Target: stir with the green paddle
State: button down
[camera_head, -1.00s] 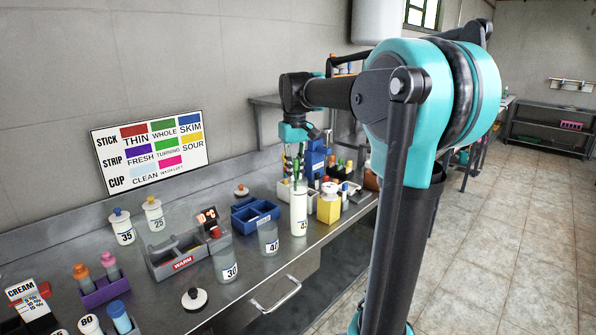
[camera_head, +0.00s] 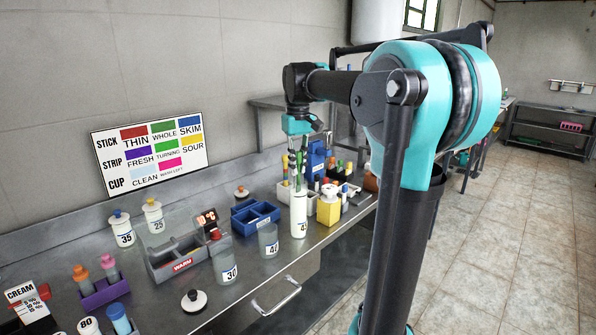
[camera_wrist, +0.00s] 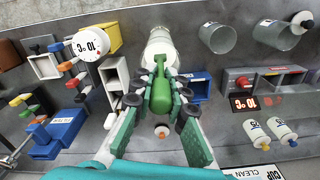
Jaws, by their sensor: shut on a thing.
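The green paddle (camera_wrist: 160,92) is between the finger pads of my gripper (camera_wrist: 159,103), which is shut on it. In the head view my gripper (camera_head: 298,150) hangs above a tall white bottle (camera_head: 299,208) with a number label, and the paddle's green shows just over the bottle's top. The bottle also shows in the wrist view (camera_wrist: 160,44), directly beyond the paddle. The paddle's lower end is hidden, so I cannot tell how deep it sits in the bottle.
A clear cup (camera_head: 268,240) and another cup labelled 30 (camera_head: 225,263) stand left of the bottle. A blue bin (camera_head: 250,218) is behind. A grey warm box (camera_head: 180,260) is farther left.

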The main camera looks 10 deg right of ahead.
jog(key=shift+r, duration=4.95)
